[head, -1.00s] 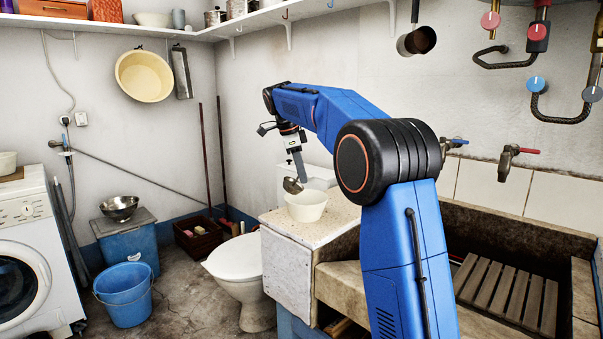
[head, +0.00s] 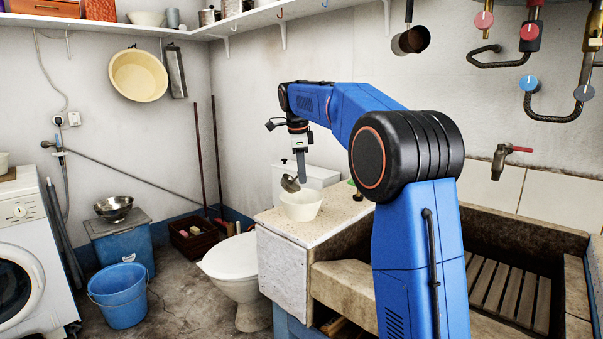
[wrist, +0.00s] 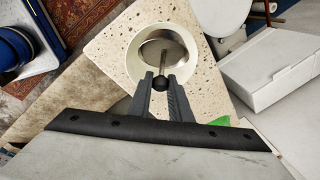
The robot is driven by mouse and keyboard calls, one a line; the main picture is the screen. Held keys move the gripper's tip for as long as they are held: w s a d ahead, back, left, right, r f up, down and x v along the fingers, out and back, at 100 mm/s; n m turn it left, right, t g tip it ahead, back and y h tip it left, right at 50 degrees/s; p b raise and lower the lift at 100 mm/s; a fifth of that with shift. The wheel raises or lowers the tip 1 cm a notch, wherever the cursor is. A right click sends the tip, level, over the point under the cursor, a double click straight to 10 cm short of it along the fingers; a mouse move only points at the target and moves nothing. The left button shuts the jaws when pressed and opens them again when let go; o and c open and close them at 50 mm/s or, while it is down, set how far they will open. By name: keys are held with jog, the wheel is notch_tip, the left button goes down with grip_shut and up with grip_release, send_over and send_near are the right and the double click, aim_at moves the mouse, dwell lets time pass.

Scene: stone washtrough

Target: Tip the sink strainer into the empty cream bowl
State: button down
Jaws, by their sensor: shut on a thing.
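The sink strainer (head: 290,184) is a small round metal cup, held tilted just above the left part of the cream bowl's rim in the head view. My gripper (wrist: 161,86) is shut on its dark knob. In the wrist view the strainer's metal disc (wrist: 160,50) lies within the outline of the bowl. The cream bowl (head: 301,206) stands upright on the speckled counter top; its pale rim also shows in the wrist view (wrist: 196,72). The strainer hides much of the bowl's inside, so I cannot tell what lies in it.
The speckled counter (head: 275,222) ends at a front edge near the toilet (head: 235,262). A small green item (wrist: 220,122) is on the counter beside my gripper. The stone trough (head: 500,230) with a slatted rack is at the right. A blue bucket (head: 120,296) stands on the floor.

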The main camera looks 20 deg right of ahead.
jog(key=shift+s+d+t+y, duration=0.5)
jog(key=shift+d+y, duration=0.2)
jog(key=shift+y, duration=0.2)
jog(key=shift+f, duration=0.1)
dwell(0.6)
jog(key=shift+s+d+f+t+y, duration=0.15)
jog(key=shift+s+d+t+y, duration=0.2)
jog(key=shift+d+t+y, duration=0.35)
jog(key=shift+a, duration=0.1)
jog(key=shift+w+a, duration=0.1)
dwell(0.3)
